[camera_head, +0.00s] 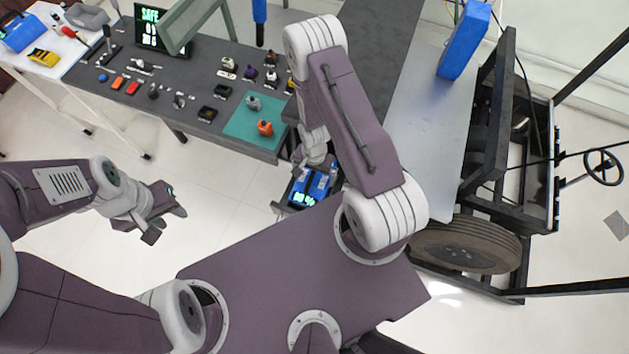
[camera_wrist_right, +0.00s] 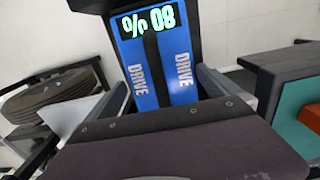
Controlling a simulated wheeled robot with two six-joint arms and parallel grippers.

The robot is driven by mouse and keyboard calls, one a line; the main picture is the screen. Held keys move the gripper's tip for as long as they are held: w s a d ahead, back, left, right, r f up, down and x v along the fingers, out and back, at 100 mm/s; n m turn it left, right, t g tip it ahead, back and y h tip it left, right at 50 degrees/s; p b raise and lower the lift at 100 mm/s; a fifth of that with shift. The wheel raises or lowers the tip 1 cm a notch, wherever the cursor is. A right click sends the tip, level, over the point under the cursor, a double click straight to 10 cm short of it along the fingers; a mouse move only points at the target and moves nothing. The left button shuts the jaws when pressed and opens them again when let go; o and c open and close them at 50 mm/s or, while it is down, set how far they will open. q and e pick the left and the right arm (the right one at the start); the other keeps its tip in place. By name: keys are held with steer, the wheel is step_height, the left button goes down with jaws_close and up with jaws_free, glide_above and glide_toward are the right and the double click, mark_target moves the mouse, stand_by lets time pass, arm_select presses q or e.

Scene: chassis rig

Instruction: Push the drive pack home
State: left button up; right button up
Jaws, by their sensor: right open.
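The drive pack (camera_head: 312,187) is a blue block with a dark surround and a green-lit "80 %" display. It sits just beyond my base, below the dark table's right end. In the right wrist view the drive pack (camera_wrist_right: 155,65) shows two blue strips marked DRIVE. My right gripper (camera_wrist_right: 152,92) is open, with a grey finger on either side of the pack; I cannot tell whether they touch it. In the head view the right gripper (camera_head: 316,165) is partly hidden by its arm. My left gripper (camera_head: 166,223) is open and empty over the floor.
The dark table (camera_head: 200,130) holds small parts, a teal mat (camera_head: 250,135) and a display (camera_head: 150,28). A black chassis frame (camera_head: 497,150) with a tyre (camera_head: 465,245) and steering wheel (camera_head: 603,166) stands right. A tall blue box (camera_head: 464,40) stands beside it. Floor at left is clear.

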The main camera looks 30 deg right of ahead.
steer(key=f, duration=0.3)
steer(key=shift+w+f, duration=0.2)
steer(key=shift+f, duration=0.05)
steer(key=shift+s, duration=0.1)
steer(key=c, duration=0.4)
steer(key=shift+r, duration=0.1)
steer(key=c, duration=1.3)
